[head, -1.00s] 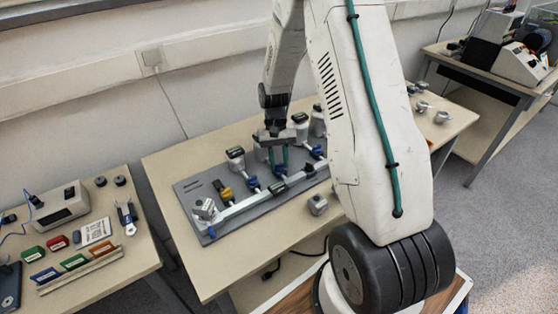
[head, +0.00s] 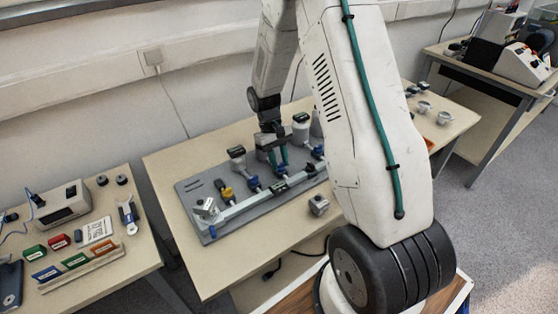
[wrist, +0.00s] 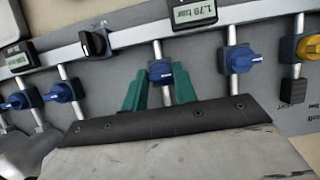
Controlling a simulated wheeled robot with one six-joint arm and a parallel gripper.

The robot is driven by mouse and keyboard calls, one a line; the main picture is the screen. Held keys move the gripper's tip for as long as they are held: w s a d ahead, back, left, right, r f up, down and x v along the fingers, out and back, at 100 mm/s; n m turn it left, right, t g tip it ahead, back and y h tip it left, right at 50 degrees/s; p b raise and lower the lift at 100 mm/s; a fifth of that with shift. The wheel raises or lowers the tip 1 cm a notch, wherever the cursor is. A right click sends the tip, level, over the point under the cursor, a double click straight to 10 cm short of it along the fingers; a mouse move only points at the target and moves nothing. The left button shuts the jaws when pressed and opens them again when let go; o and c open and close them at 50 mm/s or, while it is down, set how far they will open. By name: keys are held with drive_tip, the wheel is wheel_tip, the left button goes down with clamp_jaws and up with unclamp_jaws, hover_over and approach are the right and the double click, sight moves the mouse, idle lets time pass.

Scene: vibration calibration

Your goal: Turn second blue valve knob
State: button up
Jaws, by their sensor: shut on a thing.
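Several blue valve knobs sit in a row on pipes of a grey board (head: 205,186). My gripper (wrist: 160,88) has green fingers, one on each side of a blue knob (wrist: 160,72), and is shut on it. This knob is the second blue one counted from the yellow knob (wrist: 308,47). The first blue knob (wrist: 240,58) is to its right in the wrist view. Another blue knob (wrist: 65,91) is to its left. In the head view my gripper (head: 278,160) reaches down over the board, and its fingers partly hide the held knob.
A display (wrist: 193,11) reading 1.70 and a black knob (wrist: 95,43) sit on the pale rail near my fingers. White-bodied vessels (head: 301,129) stand behind the gripper. A small metal block (head: 319,205) lies in front of the board. Another table with coloured blocks (head: 75,261) is left.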

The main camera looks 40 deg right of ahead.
drive_tip(key=o, duration=1)
drive_tip(key=shift+c, duration=0.2)
drive_tip(key=v, duration=0.7)
drive_tip(key=shift+w+r, duration=0.2)
drive_tip(key=shift+r, duration=0.15)
